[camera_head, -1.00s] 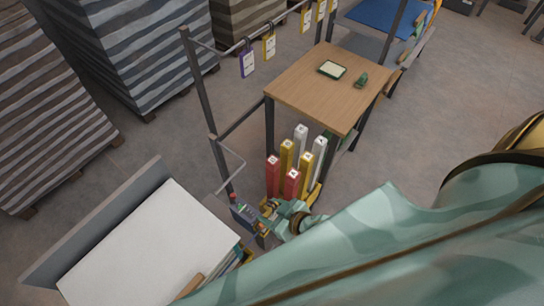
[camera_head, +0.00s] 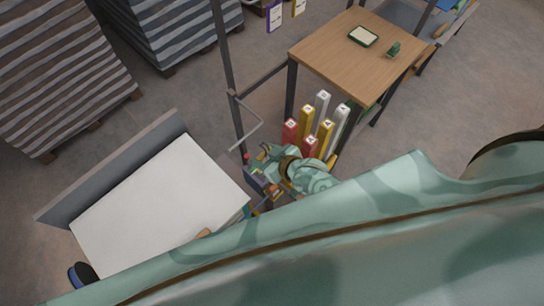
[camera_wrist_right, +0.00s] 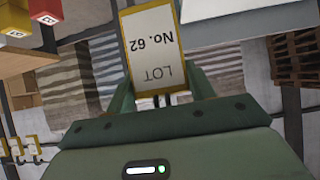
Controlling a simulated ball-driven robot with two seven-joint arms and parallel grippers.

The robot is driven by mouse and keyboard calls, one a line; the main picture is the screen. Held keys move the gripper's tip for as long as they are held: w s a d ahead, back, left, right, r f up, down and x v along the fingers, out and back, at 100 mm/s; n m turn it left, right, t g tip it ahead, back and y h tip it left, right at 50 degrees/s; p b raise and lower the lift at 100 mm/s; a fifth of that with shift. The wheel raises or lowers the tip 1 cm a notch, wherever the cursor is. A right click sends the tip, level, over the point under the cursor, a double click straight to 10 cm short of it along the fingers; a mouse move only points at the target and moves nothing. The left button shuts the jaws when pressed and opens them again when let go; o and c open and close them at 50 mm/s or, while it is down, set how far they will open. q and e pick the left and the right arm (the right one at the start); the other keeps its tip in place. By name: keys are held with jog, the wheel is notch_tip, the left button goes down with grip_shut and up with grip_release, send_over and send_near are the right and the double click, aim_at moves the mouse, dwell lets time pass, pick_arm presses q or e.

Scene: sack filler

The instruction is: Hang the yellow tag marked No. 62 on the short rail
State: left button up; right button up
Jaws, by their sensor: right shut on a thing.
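In the right wrist view a yellow-edged tag (camera_wrist_right: 152,48) reads "LOT No. 62", upside down to me. My right gripper (camera_wrist_right: 160,96) is shut on its lower end in that view. In the head view my right gripper (camera_head: 266,156) is low beside the dark post, with the tag too small to make out clearly. A thin bent bar (camera_head: 250,128) juts from that post just above the gripper; it may be the short rail. I cannot tell whether the tag touches it. My left gripper is out of view.
A white-topped box (camera_head: 150,200) is at the left. Other tags (camera_head: 274,16) hang at the top. Sack stacks (camera_head: 60,80) stand back left.

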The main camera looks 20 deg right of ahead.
jog(key=w+a+f+b, duration=0.2)
jog(key=w+a+b, duration=0.1)
jog(key=w+b, duration=0.2)
jog(key=shift+w+f+b, duration=0.2)
jog(key=shift+w+b, duration=0.2)
jog(key=shift+w, duration=0.55)
jog(key=o, duration=1.1)
jog(key=shift+s+d+r, duration=0.1)
jog(key=p+v, duration=0.2)
jog(key=v, duration=1.4)
jog(key=shift+r+p, duration=0.1)
jog(key=shift+p, duration=0.2)
